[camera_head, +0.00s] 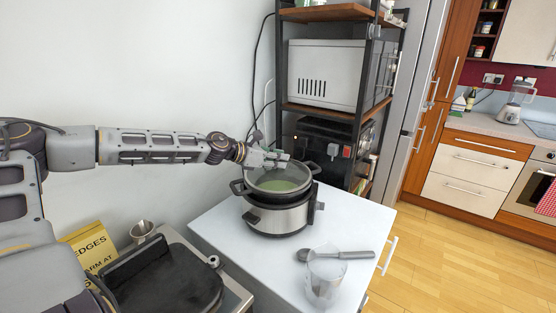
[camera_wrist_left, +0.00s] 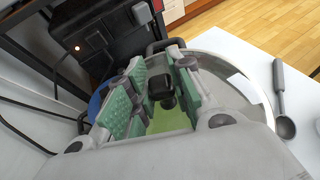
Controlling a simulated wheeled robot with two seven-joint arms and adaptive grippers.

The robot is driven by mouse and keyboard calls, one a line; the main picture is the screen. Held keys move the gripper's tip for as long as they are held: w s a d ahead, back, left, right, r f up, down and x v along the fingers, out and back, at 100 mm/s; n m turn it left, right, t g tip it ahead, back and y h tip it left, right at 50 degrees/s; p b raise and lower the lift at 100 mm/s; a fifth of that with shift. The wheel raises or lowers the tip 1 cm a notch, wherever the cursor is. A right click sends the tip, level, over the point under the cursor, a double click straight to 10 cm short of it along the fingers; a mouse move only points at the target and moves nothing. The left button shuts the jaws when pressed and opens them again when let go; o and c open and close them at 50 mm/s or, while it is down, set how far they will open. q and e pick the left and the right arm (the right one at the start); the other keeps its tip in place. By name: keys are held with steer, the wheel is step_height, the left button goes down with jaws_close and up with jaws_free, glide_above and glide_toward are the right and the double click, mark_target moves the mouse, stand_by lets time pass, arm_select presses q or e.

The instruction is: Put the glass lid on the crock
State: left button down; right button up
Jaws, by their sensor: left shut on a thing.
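The crock (camera_head: 279,219) is a silver slow cooker with a black pot and side handles, standing on the white counter. Green contents show through the clear glass lid (camera_head: 283,185), which lies over the crock's mouth; I cannot tell whether its rim touches all round. My left gripper (camera_head: 270,158) is above the lid, reaching in from the left. In the left wrist view its green-padded fingers (camera_wrist_left: 155,92) are shut on the lid's black knob (camera_wrist_left: 161,88). My right gripper is not in view.
A clear glass cup (camera_head: 325,279) and a grey spoon (camera_head: 340,255) are on the white counter (camera_head: 225,243) in front of the crock. A black-framed shelf (camera_head: 340,112) with appliances stands behind. A black grill (camera_head: 165,280) is at lower left.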

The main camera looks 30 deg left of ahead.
arm_select(q)
steer(key=shift+f, duration=0.1)
steer(key=c, duration=1.2)
jaws_free()
steer(key=shift+f, duration=0.1)
steer(key=shift+s+a+r, duration=0.15)
steer(key=shift+s+r, duration=0.1)
steer(key=shift+s, duration=0.1)
steer(key=shift+s+a+r, duration=0.15)
steer(key=shift+s, duration=0.1)
steer(key=shift+s, duration=0.1)
steer(key=shift+v, duration=1.25)
steer(key=shift+v, duration=3.9)
